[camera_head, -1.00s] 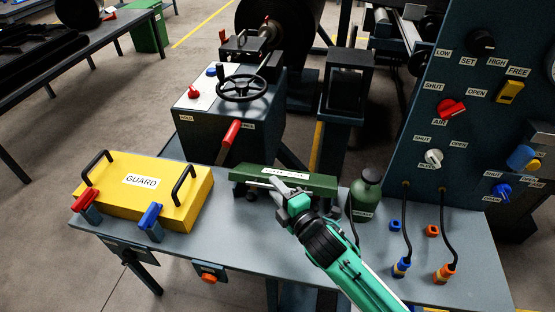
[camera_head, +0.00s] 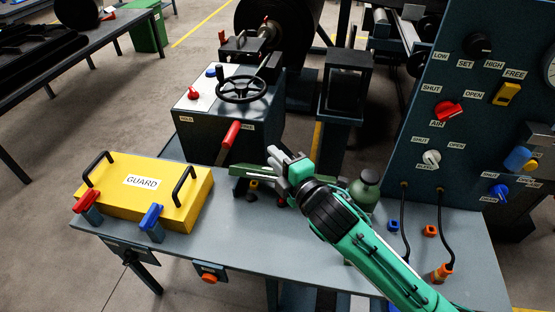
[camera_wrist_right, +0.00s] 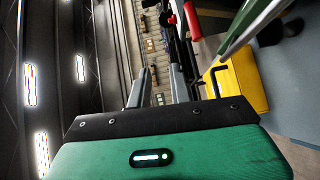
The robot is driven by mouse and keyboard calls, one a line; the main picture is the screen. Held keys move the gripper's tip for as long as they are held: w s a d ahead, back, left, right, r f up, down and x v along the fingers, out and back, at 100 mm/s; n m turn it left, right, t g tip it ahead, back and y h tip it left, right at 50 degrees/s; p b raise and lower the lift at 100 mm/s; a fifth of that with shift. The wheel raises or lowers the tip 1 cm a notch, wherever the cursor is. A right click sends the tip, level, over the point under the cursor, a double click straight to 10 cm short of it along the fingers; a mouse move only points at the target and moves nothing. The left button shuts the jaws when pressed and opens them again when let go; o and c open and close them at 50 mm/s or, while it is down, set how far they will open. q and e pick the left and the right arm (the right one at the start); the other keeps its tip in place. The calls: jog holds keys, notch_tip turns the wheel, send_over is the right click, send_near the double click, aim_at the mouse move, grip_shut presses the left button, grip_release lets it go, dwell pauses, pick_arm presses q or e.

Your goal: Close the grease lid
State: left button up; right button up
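The grease lid (camera_head: 243,171) is a long dark green bar on the bench, right of the yellow guard. A green bar, probably the lid, crosses the top right of the right wrist view (camera_wrist_right: 252,22). My right gripper (camera_head: 276,156) is just above and behind the lid's middle. Its fingers stand apart with nothing between them in the wrist view (camera_wrist_right: 160,88). Whether it touches the lid I cannot tell. My left gripper is not in view.
The yellow guard (camera_head: 135,204) with black handles and red and blue clamps is at the left. A red lever (camera_head: 231,133) and handwheel (camera_head: 242,89) stand behind. A green bottle (camera_head: 366,188) and cabled plugs are at the right, partly behind my arm. The front middle bench is clear.

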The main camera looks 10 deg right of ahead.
jog(key=shift+w, duration=0.15)
jog(key=c, duration=0.4)
jog(key=shift+w+f+g+p, duration=0.15)
jog(key=shift+w+g+p, duration=0.15)
jog(key=shift+g+p, duration=0.2)
grip_shut()
jog(key=w+f+m+g+p, duration=0.1)
jog(key=g, duration=0.1)
jog(key=w+d+m+g+p, duration=0.1)
jog(key=p, duration=0.1)
jog(key=shift+w+d+f+m+g, duration=0.1)
jog(key=shift+d+f+m+g, duration=0.05)
jog(key=shift+f+m+g, duration=0.2)
jog(key=d+m+g+p, duration=0.2)
jog(key=g, duration=0.1)
jog(key=m+g+y+p, duration=0.1)
jog(key=m+g+p, duration=0.3)
jog(key=g, duration=0.2)
send_near(270, 177)
jog(key=p+x, duration=0.4)
jog(key=shift+f, duration=0.1)
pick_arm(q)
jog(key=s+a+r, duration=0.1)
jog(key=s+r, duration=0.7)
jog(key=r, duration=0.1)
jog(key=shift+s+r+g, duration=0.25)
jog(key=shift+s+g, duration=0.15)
pick_arm(e)
jog(key=shift+f, duration=0.55)
